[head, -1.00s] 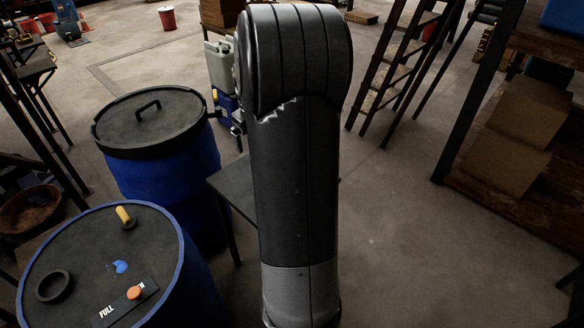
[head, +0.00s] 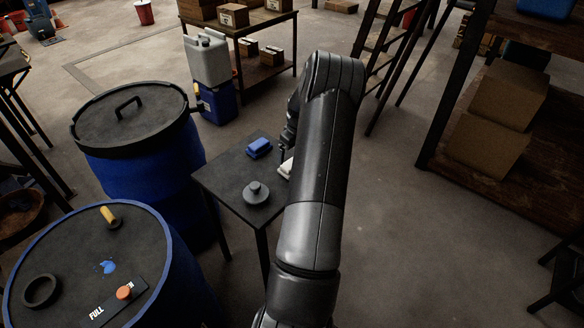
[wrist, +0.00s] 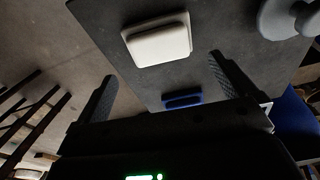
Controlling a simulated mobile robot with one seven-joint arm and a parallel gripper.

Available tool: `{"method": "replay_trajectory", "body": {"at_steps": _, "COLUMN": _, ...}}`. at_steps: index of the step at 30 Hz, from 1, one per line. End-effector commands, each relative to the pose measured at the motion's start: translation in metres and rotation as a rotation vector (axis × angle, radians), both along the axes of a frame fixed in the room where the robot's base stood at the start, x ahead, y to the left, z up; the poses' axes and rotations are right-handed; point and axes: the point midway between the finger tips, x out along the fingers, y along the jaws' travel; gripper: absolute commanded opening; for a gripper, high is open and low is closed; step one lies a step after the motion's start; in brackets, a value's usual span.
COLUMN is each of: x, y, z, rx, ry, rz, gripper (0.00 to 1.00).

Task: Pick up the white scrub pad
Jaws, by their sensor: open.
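In the head view only a sliver of the pad (head: 285,168) shows beside my arm, which hides the rest. My gripper (wrist: 164,80) is open in the wrist view, its two fingers spread wide. The pad appears beyond the fingertips, between their lines and apart from them. Nothing is held. In the head view my gripper is mostly hidden behind my arm.
The table (head: 221,178) also bears a blue pad (head: 259,147) and a grey round knobbed object (head: 256,193). Two blue drums (head: 140,165) (head: 165,245) stand left of it. A blue container (head: 218,103) is behind. Floor (head: 400,240) to the right is open.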

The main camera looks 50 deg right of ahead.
Motion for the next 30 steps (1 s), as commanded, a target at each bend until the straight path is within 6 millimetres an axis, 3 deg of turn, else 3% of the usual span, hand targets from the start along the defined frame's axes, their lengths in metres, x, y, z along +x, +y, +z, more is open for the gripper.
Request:
{"method": "replay_trajectory", "body": {"at_steps": 18, "x": 0.006, "y": 0.000, "z": -0.073, "rx": 0.001, "ry": 0.000, "rz": 0.000, "gripper": 1.00}}
{"method": "replay_trajectory", "body": {"at_steps": 25, "x": 0.006, "y": -0.001, "z": -0.074, "rx": -0.001, "ry": -0.001, "rz": 0.000, "gripper": 0.99}}
{"method": "replay_trajectory", "body": {"at_steps": 30, "x": 0.006, "y": -0.001, "z": -0.073, "rx": -0.001, "ry": -0.001, "rz": 0.000, "gripper": 0.85}}
